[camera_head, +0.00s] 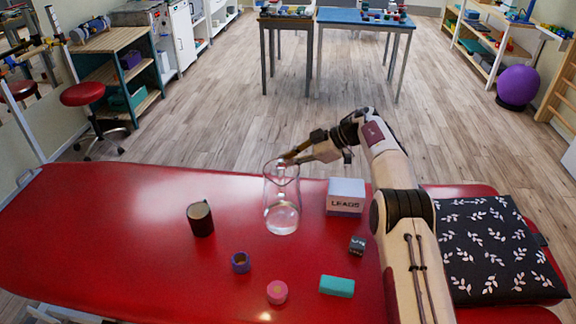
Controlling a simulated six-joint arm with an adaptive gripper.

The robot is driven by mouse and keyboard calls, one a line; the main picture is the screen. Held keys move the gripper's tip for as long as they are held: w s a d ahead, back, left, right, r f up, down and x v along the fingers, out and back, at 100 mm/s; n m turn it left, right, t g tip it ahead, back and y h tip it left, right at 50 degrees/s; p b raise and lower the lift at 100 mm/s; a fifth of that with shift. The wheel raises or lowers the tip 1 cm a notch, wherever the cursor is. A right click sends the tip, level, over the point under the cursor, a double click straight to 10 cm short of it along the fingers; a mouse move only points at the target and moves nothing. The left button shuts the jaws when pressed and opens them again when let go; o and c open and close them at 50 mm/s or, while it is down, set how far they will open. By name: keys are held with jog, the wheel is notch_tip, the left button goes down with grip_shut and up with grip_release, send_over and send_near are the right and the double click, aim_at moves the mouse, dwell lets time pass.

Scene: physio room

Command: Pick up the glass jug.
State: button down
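The glass jug (282,205) stands upright on the red padded table, near its far edge. It is clear, with what looks like clear liquid or thick glass in its lower part. My gripper (290,158) is at the jug's rim, reaching in from the right. Its fingertips overlap the top of the jug in this view. I cannot tell whether they touch the rim or whether the fingers are open or shut.
On the red table (110,230) stand a dark cup (201,221), a purple ring-shaped item (240,263), a pink round item (277,292), a teal block (337,286), a small dark cube (357,245) and a box marked LEADS (345,199). A leaf-patterned cushion (495,250) lies right.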

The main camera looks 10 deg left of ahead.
jog(key=s+d, duration=0.2)
jog(key=d, duration=1.5)
jog(key=shift+d+r, duration=0.3)
jog(key=shift+r, duration=0.05)
dwell(0.6)
jog(key=shift+s+d, duration=0.1)
jog(key=shift+d, duration=0.05)
dwell(0.4)
